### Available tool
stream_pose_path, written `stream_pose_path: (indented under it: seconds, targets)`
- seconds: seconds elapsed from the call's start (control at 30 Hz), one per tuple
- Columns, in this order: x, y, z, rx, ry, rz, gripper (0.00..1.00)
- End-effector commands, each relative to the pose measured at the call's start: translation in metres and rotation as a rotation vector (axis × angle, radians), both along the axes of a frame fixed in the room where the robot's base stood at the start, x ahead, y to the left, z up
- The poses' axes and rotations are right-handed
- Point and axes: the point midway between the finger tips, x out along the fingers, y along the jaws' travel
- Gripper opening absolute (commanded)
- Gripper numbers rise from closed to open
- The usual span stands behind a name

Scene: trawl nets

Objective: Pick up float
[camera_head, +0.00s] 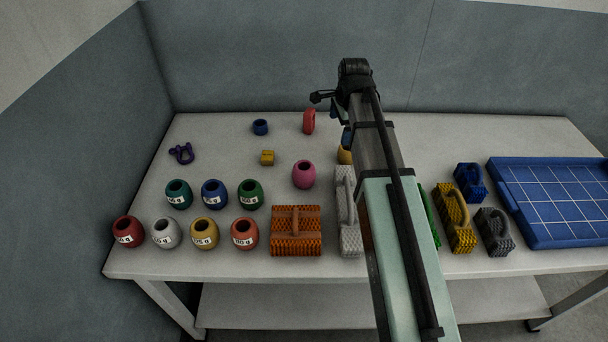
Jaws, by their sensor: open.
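Several barrel-shaped pieces that look like floats stand upright at the left of the table, with white gram labels: teal (179,194), blue (214,194), green (250,194), red (127,232), grey (166,234), yellow (204,234) and orange-red (244,234). An unlabelled pink one (303,174) stands apart. A yellow piece (344,155) is partly hidden by my arm. Which one is the named float, I cannot tell. My gripper (341,125) is open above the back middle of the table, right of the pink piece. Its fingertips are largely hidden behind the arm.
A brown handled block (296,230) and a grey one (347,212) sit front centre. Yellow (454,206), blue (470,182) and dark (494,232) blocks stand right, near a blue gridded tray (519,222). A purple shackle (182,153), blue ring (260,127), yellow cube (267,158) and red piece (309,121) lie behind.

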Motion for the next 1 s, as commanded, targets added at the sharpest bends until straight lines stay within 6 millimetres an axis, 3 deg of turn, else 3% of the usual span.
stream_pose_path:
  seconds: [0.03,0.1,0.33,0.57,1.0]
  targets:
    - [-0.008,0.022,0.002,-0.004,0.025,-0.008,1.00]
    - [-0.022,0.045,0.005,-0.005,0.066,-0.044,1.00]
    - [-0.072,0.094,0.011,-0.018,0.199,-0.200,1.00]
    - [-0.089,0.107,0.009,-0.029,0.247,-0.265,1.00]
    - [-0.089,0.107,-0.050,-0.028,0.247,-0.266,1.00]
